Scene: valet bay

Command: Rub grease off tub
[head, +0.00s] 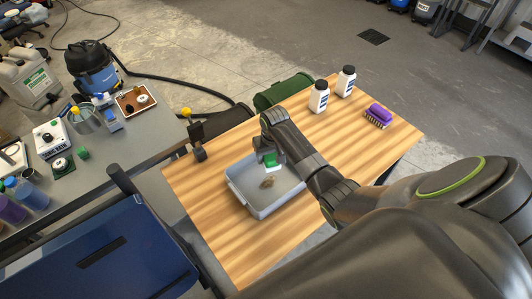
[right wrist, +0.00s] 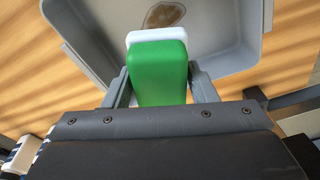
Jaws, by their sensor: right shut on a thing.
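A grey tub (head: 240,196) stands on the wooden table. A brown grease patch (head: 268,183) is on its inside floor; it also shows in the right wrist view (right wrist: 164,14). My right gripper (head: 267,157) is over the tub, shut on a scrubber with a green handle (right wrist: 158,72) and a white pad (right wrist: 155,36). The scrubber is beside the patch; I cannot tell whether the pad touches the tub floor. My left gripper is not in view.
Two white bottles (head: 319,97) and a purple brush (head: 379,115) stand toward the table's far right. A grey bench (head: 110,150) with several items is at left. The wooden table's (head: 222,245) front part is bare.

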